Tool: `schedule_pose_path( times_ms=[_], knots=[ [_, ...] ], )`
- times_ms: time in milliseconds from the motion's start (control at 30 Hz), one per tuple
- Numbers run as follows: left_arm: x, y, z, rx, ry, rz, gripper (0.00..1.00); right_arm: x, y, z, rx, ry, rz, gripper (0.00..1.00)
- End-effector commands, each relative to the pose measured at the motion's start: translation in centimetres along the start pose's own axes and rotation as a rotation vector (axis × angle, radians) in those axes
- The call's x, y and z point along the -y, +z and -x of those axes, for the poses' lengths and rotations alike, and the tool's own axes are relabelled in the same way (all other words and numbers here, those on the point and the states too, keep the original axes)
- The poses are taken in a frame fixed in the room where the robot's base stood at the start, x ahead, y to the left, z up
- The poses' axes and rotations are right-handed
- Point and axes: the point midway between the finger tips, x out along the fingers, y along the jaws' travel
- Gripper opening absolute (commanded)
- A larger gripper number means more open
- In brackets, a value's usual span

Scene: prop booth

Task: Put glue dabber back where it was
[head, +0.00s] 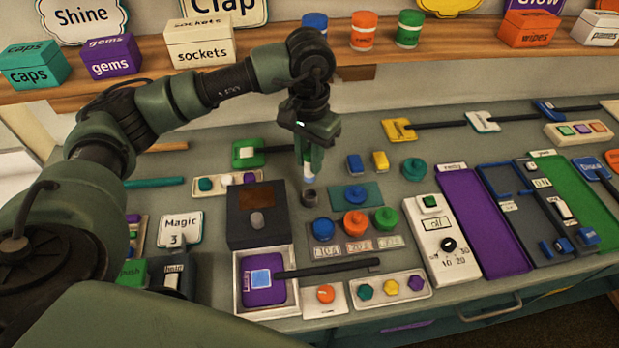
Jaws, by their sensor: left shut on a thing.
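My left gripper (312,165) points straight down in the middle of the bench and is shut on a small upright piece with a white and blue body, which I take to be the glue dabber (309,180). Its upper part is hidden between the fingers. Its lower end is at the mouth of a short dark round cup (308,198) on the bench. I cannot tell how far it is inside the cup. My right gripper is not in view.
A dark box (256,232) stands close left of the cup. Blue, orange and green knobs (355,222) are close right. A white tray (240,290) with a purple pad and a black-handled tool lies in front. The shelf (450,47) runs behind.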

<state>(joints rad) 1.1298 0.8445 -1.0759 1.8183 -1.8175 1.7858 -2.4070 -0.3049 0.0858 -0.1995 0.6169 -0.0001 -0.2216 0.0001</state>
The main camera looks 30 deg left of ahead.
Motion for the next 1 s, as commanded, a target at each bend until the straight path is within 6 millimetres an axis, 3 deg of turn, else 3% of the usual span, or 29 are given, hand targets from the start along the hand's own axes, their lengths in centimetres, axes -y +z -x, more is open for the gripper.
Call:
schedule_pose_path(
  times_ms=[100, 600, 1000],
  knots=[
    [0.0, 0.1, -2.3, 0.004, 0.0, 0.001, 0.0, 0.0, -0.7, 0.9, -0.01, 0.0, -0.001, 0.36],
    [0.0, 0.0, -8.1, 0.001, 0.0, 0.001, 0.0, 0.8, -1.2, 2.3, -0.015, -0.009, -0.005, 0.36],
    [0.0, -0.1, -8.8, -0.001, 0.0, 0.001, 0.0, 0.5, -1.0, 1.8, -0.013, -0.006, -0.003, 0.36]
  ],
)
